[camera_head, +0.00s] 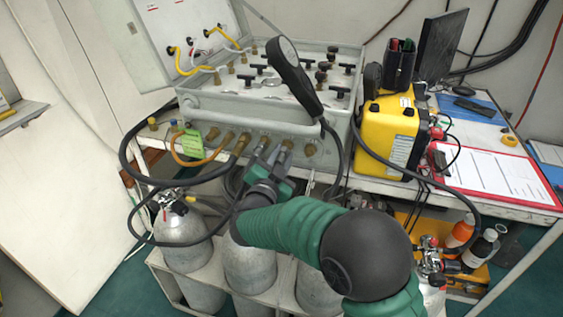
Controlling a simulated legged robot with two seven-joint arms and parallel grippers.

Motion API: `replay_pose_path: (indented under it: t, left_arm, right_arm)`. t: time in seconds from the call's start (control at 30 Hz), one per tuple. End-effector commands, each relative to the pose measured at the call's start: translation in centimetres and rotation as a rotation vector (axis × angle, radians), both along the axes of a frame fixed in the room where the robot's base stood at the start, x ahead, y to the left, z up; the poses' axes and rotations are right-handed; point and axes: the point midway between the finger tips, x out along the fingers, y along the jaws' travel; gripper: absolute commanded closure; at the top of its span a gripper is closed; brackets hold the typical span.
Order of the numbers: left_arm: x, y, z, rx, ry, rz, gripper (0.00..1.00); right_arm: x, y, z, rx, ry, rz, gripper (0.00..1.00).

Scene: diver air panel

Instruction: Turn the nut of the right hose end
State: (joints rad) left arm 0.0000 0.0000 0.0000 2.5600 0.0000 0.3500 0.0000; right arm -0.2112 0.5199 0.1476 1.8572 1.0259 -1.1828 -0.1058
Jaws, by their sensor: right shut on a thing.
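The air panel (335,132) is a grey case on the bench, with a row of brass fittings along its front face. A black hose (195,181) runs to a brass hose end (241,144) on this face, left of my right gripper. My right gripper (274,157) reaches in from the lower right and is shut at the fittings just right of that end. It is closed on the nut of the right hose end, which the fingers mostly hide. A second black hose (168,244) loops up towards the gripper. My left gripper is out of view.
Grey gas cylinders (183,238) stand in a rack below the panel. A yellow case (391,135) and a red clipboard (497,172) are to the right on the bench. A black handset (293,75) stands over the panel top. A yellow hose (197,158) loops at the left fittings.

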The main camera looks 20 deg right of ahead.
Motion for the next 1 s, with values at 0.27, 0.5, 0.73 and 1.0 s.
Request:
replay_pose_path:
  t: [0.27, 0.5, 0.73, 1.0]
  left_arm:
    - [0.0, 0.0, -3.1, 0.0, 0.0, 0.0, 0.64]
    - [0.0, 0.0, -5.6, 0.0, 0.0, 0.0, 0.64]
    - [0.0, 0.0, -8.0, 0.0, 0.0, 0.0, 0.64]
    - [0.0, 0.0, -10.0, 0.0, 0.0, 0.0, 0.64]
  right_arm:
    - [0.0, 0.2, -1.1, 0.217, -0.137, 0.018, 1.0]
    - [-0.1, 0.3, -1.2, 0.404, -0.266, 0.029, 1.0]
    - [-0.1, 0.3, -1.3, 0.574, -0.381, 0.038, 1.0]
    - [0.0, 0.4, -1.1, 0.722, -0.482, 0.047, 1.0]
